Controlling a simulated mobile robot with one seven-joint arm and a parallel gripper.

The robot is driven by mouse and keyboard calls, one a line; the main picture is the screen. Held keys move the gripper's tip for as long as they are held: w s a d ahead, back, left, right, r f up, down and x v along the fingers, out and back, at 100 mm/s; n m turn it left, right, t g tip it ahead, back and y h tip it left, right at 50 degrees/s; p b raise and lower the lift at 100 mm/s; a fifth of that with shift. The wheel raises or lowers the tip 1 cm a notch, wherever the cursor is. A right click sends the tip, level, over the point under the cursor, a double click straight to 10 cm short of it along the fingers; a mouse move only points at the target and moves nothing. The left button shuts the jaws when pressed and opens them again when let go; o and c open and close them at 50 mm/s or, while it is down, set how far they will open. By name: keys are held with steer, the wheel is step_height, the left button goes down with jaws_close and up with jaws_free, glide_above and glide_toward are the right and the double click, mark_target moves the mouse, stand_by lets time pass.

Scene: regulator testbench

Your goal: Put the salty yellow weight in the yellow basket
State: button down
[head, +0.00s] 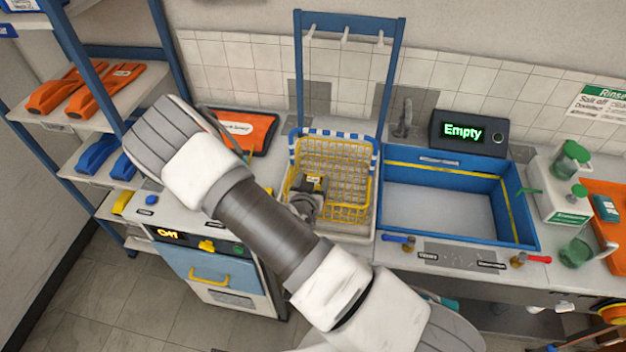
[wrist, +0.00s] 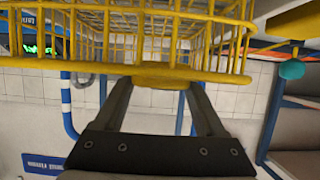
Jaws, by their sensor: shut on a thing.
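No label on the weight is readable.
A blue frame with hooks (head: 350,20) rises behind the basket. A blue-rimmed sink (head: 450,205) is to the right, below a display reading "Empty" (head: 462,132). Shelves with orange and blue items (head: 95,90) stand at the left, and a blue-fronted cabinet (head: 215,275) is at the lower left.

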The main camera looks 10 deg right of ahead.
steer(key=shift+f+b, duration=0.7)
steer(key=shift+b, duration=0.15)
jaws_free()
